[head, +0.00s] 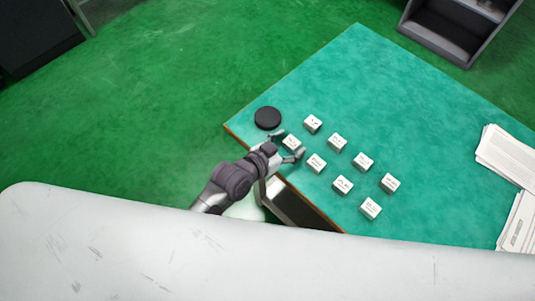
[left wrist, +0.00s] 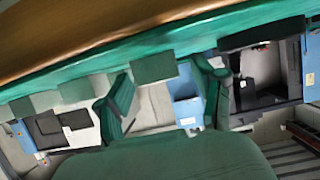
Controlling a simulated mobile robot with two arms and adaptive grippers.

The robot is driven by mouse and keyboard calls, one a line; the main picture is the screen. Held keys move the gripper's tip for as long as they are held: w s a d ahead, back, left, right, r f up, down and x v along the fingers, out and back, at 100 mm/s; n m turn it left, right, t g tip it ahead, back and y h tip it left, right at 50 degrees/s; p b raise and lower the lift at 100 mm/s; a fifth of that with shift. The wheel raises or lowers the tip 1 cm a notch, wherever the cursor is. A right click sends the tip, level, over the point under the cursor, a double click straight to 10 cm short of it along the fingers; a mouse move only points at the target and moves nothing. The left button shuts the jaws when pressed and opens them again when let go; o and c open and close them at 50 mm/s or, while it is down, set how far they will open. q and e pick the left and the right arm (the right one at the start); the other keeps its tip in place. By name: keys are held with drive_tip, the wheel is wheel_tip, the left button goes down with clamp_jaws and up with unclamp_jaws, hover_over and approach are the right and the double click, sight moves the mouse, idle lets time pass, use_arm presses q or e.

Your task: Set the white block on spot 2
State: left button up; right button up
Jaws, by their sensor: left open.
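Several small white blocks with dark marks stand on the green table (head: 410,110); the marks are too small to read. My left gripper (head: 290,145) reaches over the table's near left edge. It is open, with its fingers on either side of one white block (head: 291,143). I cannot tell whether they touch it. In the left wrist view, the fingers (left wrist: 163,90) flank a shaded, green-tinted block (left wrist: 152,67), and the picture looks upside down. I cannot make out which place is spot 2. My right gripper is not in view.
A black round disc (head: 268,117) lies just beyond the gripper. Other blocks stand close by, such as one to the right (head: 316,163) and one behind (head: 312,123). Papers (head: 508,155) lie at the right edge. The table's far part is clear.

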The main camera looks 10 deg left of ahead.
use_arm(q)
drive_tip(key=v, duration=1.2)
drive_tip(key=shift+a+b, duration=0.25)
drive_tip(key=shift+b, duration=0.15)
drive_tip(key=shift+f, duration=0.1)
